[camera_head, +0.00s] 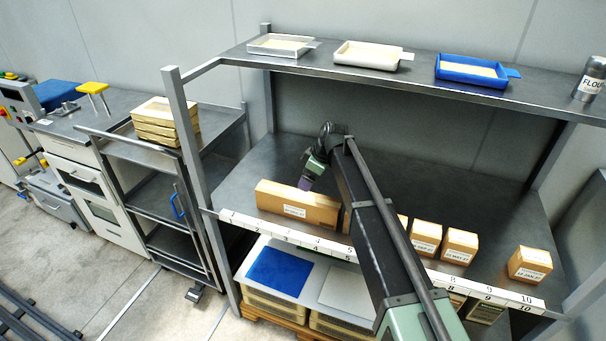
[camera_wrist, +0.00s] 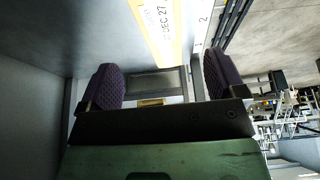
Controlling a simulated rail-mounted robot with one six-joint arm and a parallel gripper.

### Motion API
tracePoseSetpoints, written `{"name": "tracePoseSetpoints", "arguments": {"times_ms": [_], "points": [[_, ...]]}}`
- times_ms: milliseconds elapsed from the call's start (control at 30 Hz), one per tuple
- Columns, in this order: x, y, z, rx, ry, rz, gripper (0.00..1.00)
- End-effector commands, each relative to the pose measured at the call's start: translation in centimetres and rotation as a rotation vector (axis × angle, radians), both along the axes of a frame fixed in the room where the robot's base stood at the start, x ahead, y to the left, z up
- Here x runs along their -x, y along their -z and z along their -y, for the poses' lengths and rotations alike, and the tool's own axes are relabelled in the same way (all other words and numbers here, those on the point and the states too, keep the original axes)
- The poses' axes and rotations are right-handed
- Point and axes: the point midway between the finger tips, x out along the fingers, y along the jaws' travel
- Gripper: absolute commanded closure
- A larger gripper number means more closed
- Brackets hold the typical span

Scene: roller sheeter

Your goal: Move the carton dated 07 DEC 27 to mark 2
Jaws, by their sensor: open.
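A long tan carton (camera_head: 297,205) lies on the middle shelf along its front edge, behind about marks 2 to 4; its label is too small to read in the head view. In the wrist view a carton (camera_wrist: 150,12) shows at the top, cut off by the frame, with a label ending "DEC 27". Mark 2 (camera_wrist: 203,20) shows on the white strip beside it. My gripper (camera_head: 306,183) is just behind the long carton, near its middle. In the wrist view my gripper (camera_wrist: 162,84) has its purple pads wide apart with nothing held between them.
Smaller cartons (camera_head: 426,237), (camera_head: 459,245) and (camera_head: 529,264) stand to the right along the numbered strip (camera_head: 290,237). My arm hides part of the row. The shelf behind the cartons is clear.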

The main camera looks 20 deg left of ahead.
Motion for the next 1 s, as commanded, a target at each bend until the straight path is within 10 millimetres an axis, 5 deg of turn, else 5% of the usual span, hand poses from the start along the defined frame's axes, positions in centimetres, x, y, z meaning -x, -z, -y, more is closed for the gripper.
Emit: {"name": "tracePoseSetpoints", "arguments": {"times_ms": [367,467,533,600,733,867,1000], "points": [[0.6,-0.7,1.8,0.009,0.031,-0.009,0.11],[2.8,-0.4,7.9,0.046,0.188,-0.052,0.11],[6.0,-0.1,14.7,0.092,0.386,-0.104,0.11],[10.3,0.1,22.1,0.146,0.633,-0.163,0.11],[19.3,0.5,33.3,0.234,1.093,-0.254,0.11],[25.4,0.6,38.9,0.285,1.407,-0.301,0.11],[26.8,0.6,40.4,0.301,1.507,-0.314,0.11]]}}
